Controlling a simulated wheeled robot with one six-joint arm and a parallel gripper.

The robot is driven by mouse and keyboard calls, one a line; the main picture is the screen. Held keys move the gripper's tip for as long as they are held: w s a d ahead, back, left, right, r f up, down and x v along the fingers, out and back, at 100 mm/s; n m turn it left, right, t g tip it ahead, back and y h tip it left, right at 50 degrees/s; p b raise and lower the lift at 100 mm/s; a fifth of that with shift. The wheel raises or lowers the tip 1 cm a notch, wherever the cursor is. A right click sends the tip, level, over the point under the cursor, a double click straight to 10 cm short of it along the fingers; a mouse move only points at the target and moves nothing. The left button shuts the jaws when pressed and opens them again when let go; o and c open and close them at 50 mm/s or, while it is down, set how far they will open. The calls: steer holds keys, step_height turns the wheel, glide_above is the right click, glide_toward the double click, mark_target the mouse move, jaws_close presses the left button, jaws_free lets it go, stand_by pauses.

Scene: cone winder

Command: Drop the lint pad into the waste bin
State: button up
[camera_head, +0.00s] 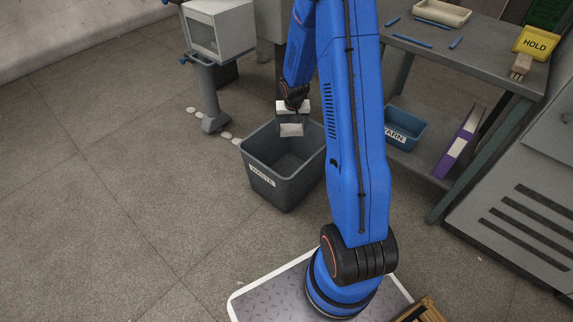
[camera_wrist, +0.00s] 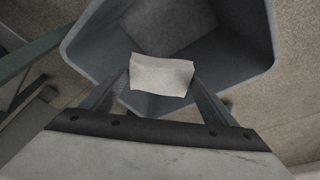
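The lint pad (camera_wrist: 162,75) is a small off-white block between the two fingertips of my gripper (camera_wrist: 161,84), both of which meet its sides. In the head view the pad (camera_head: 291,130) shows at the lower end of my gripper (camera_head: 292,122), which points down. The grey waste bin (camera_head: 262,182), labelled WASTE, stands on the floor beneath. The pad is over the bin's opening, at about rim height or above; the exact height is hard to tell. The bin's rim and inside also show in the wrist view (camera_wrist: 265,72).
A grey machine post (camera_head: 208,95) with pale discs (camera_head: 226,135) at its foot stands left of the bin. A workbench (camera_head: 470,55) stands right, with a blue YARN bin (camera_head: 402,125) on its lower shelf. The floor at left is clear.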

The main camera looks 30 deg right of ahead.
steer(key=o, duration=0.3)
steer(key=shift+r, duration=0.1)
steer(key=shift+v, duration=8.6)
steer(key=shift+a, duration=0.1)
